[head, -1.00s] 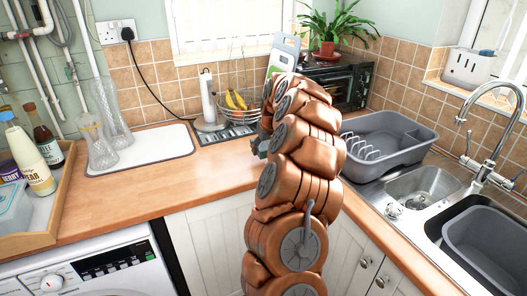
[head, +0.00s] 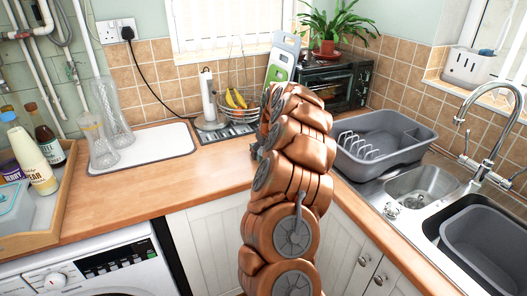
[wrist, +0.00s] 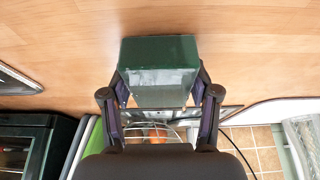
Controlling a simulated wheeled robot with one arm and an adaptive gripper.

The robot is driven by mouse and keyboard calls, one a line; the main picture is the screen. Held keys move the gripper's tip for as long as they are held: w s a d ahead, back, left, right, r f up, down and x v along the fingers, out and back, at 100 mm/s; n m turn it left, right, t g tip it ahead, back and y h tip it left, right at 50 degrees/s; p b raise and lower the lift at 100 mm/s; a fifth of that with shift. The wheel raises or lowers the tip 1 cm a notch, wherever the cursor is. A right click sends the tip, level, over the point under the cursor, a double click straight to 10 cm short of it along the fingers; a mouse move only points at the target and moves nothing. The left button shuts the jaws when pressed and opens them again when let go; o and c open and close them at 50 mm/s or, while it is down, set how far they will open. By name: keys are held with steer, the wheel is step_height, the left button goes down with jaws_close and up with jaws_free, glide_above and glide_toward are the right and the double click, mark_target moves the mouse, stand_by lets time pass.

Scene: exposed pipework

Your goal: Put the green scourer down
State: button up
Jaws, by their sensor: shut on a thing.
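The green scourer (wrist: 160,52) is a dark green block with a paler grey-green face, seen in the wrist view. My gripper (wrist: 160,84) is shut on it, one finger on each side. The wooden worktop (wrist: 60,40) lies behind the scourer; I cannot tell whether the scourer touches it. In the head view my arm hides the scourer and most of the gripper. The worktop (head: 150,192) is clear to the left of my arm.
A grey dish rack (head: 385,140) and sink (head: 420,185) are on the right. A wire fruit basket (head: 238,108), paper towel holder (head: 208,105) and black oven (head: 340,85) stand behind. A white mat (head: 150,148) with glass vases and a wooden tray (head: 45,235) are left.

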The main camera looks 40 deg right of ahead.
steer(key=shift+f+b, duration=0.35)
steer(key=shift+f, duration=0.05)
steer(key=shift+f, duration=0.1)
steer(key=o, duration=1.6)
steer(key=shift+c, duration=0.2)
steer(key=shift+r+p, duration=0.35)
steer(key=shift+p, duration=0.15)
